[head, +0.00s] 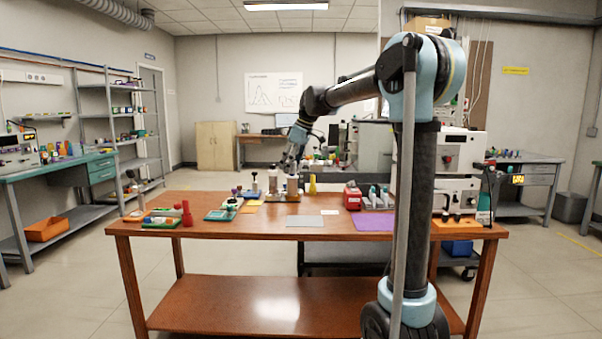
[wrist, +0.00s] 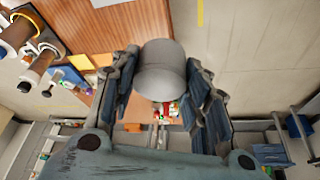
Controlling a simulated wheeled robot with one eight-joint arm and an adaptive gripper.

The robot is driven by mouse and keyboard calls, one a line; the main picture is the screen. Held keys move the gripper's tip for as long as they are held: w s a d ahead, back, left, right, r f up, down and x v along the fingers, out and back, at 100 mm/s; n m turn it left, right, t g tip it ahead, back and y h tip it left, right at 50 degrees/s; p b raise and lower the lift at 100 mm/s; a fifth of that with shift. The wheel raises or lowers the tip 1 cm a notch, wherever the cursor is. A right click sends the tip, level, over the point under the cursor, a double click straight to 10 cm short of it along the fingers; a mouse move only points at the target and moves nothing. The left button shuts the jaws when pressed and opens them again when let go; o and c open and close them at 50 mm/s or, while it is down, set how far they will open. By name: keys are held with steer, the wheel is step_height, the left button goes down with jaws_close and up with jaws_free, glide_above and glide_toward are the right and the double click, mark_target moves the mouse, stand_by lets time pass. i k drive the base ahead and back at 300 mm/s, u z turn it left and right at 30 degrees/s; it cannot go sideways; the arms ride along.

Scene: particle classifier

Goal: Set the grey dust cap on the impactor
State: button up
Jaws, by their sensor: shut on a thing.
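The grey dust cap (wrist: 162,70), a smooth rounded cylinder, is between the fingers of my gripper (wrist: 160,95) in the wrist view. Both fingers press on its sides. In the head view my gripper (head: 291,163) is over the back middle of the table; the cap is too small to make out there. Upright metallic cylinders stand below and beside it, one at the left (head: 273,184) and one at the right (head: 292,187). One of them may be the impactor, but I cannot tell which. In the wrist view, brown-and-white cylinders (wrist: 16,38) stand at upper left, apart from the cap.
The wooden table (head: 250,229) also holds a teal device (head: 221,214), a green tray (head: 160,222), a red box (head: 352,197), a yellow cone (head: 312,185), a grey mat (head: 305,220) and a purple mat (head: 374,222). The front edge is mostly clear.

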mark_target(292, 176)
steer(key=u, duration=0.05)
steer(key=i, duration=1.55)
steer(key=u, duration=0.05)
